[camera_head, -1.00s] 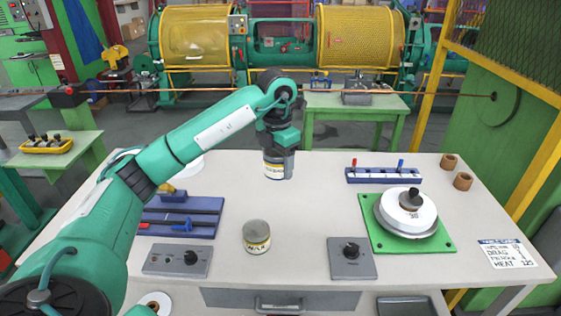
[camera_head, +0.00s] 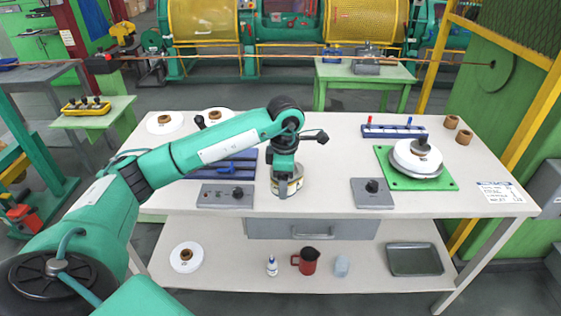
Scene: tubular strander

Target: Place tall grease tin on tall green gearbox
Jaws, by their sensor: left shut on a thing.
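My left gripper (camera_head: 284,180) is shut on a grease tin (camera_head: 292,188) with a pale, yellowish label, above or at the middle of the workbench. One finger crosses the front of the tin. I cannot tell whether the tin touches the bench top. Only one tin shows; a second could be hidden behind the gripper and tin. My right gripper is not in view. A tall green housing (camera_head: 500,100) stands at the right edge behind yellow posts. I cannot tell whether it is the tall green gearbox.
A copper-coloured rod crosses behind.

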